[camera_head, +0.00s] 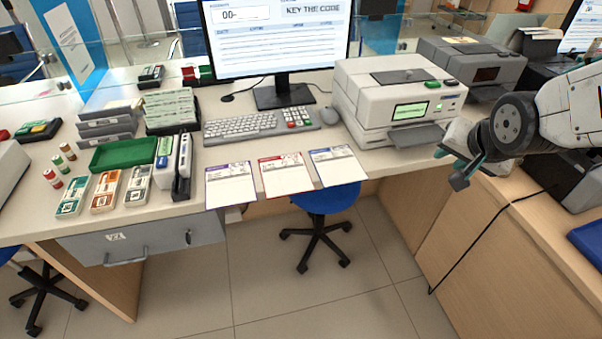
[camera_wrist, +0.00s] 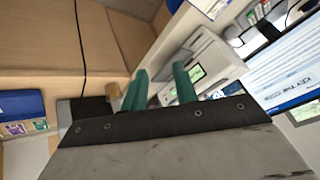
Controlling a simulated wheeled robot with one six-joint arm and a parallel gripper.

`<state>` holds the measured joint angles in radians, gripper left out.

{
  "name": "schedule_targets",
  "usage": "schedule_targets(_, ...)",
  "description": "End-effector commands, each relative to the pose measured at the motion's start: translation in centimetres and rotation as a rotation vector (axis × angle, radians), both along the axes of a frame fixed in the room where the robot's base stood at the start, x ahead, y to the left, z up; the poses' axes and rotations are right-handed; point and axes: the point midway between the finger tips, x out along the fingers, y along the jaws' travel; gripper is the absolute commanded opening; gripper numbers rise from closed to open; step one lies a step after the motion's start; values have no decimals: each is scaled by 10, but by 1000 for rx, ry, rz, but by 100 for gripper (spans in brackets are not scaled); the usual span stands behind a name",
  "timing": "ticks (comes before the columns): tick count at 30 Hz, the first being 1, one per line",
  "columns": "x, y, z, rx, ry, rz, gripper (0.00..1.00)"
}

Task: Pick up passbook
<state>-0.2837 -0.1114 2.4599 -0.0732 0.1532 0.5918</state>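No item can be surely read as a passbook. A blue flat item (camera_head: 588,243) lies on the right counter, cut by the head view's edge. In the wrist view, a blue item (camera_wrist: 22,103) with small purple and green printed pieces shows at the left edge; I cannot tell if it is a passbook or a holder. My gripper (camera_head: 460,166) is in the air beside the white printer's right front, well above and left of the blue item. Its two teal fingers (camera_wrist: 160,80) are apart with nothing between them.
A white printer (camera_head: 395,98) stands just left of my gripper, with a grey printer (camera_head: 470,62) behind. Three printed forms (camera_head: 286,175) lie along the desk's front edge. A keyboard (camera_head: 240,126), monitor (camera_head: 275,40) and green tray (camera_head: 124,154) are farther left. A black cable (camera_head: 488,216) hangs down the right cabinet.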

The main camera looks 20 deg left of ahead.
Motion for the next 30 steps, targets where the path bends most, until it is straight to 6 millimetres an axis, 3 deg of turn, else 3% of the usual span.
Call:
schedule_targets(3,35,50,-36,117,-82,-10,29)
schedule_targets(6,54,93,-64,241,-149,-21,29)
schedule_targets(11,63,160,-111,470,-219,-21,29)
schedule_targets(15,49,213,-152,692,-242,-9,29)
schedule_targets(19,22,250,-188,900,-234,6,29)
schedule_targets(24,-16,274,-220,1116,-198,26,29)
schedule_targets(30,-41,282,-235,1249,-166,38,29)
